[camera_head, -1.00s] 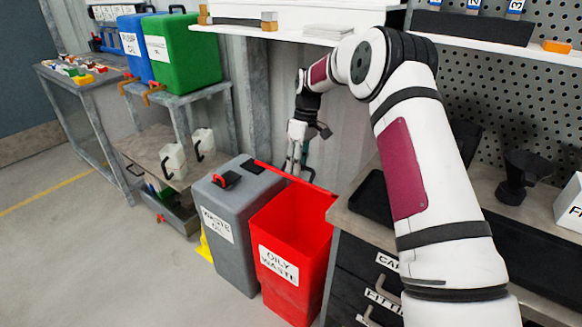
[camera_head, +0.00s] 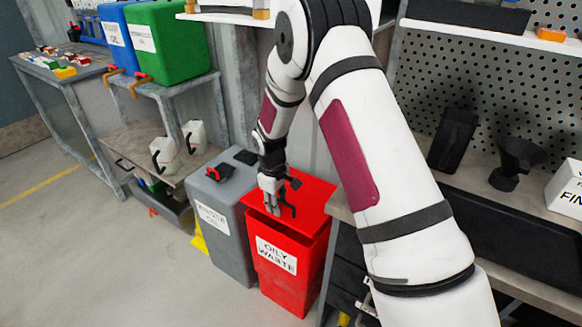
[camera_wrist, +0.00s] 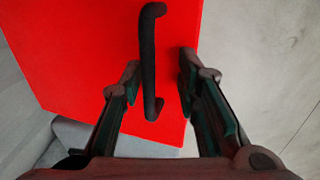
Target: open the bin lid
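The red bin (camera_head: 285,268), labelled OILY WASTE, stands in the middle of the head view. Its red lid (camera_head: 312,192) now lies over the top, with a dark line below its front edge; I cannot tell whether it is fully seated. My gripper (camera_head: 280,208) is over the lid, pointing down. In the wrist view, the lid (camera_wrist: 75,60) fills much of the picture. The black bar handle (camera_wrist: 150,50) shows between the two fingers of my gripper (camera_wrist: 158,76). The fingers are spread, with gaps on both sides of the handle.
A grey bin (camera_head: 222,225) stands close on the left. A workbench with dark drawers (camera_head: 345,275) stands close on the right. Green (camera_head: 170,45) and blue (camera_head: 115,30) containers sit on a stand at the back left. The floor in front is clear.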

